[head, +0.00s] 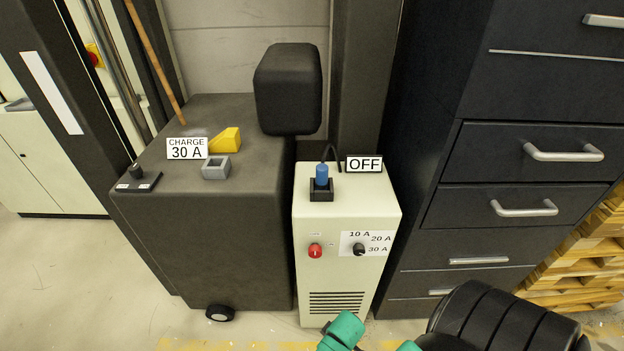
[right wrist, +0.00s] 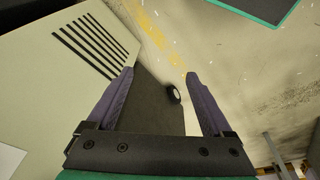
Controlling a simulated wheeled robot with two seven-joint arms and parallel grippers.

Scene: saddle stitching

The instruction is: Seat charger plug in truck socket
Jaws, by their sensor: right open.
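The blue charger plug (head: 321,174) stands upright in a black holder (head: 321,194) on top of the white charger (head: 345,220), its black cable curving behind it. The grey square truck socket (head: 216,167) sits open and empty on the dark truck (head: 215,235), left of the charger. A yellow wedge-shaped piece (head: 226,140) is just behind the socket. My right gripper (right wrist: 159,74) is open and empty, low before the charger's vented front (right wrist: 92,45). In the head view its fingers are out of frame. My left gripper is not in view.
The charger front has a red knob (head: 315,250) and a black selector knob (head: 359,249). An "OFF" sign (head: 364,164) stands on it; a "CHARGE 30 A" sign (head: 187,149) stands on the truck. A black drawer cabinet (head: 480,165) rises on the right, beside wooden pallets (head: 585,255).

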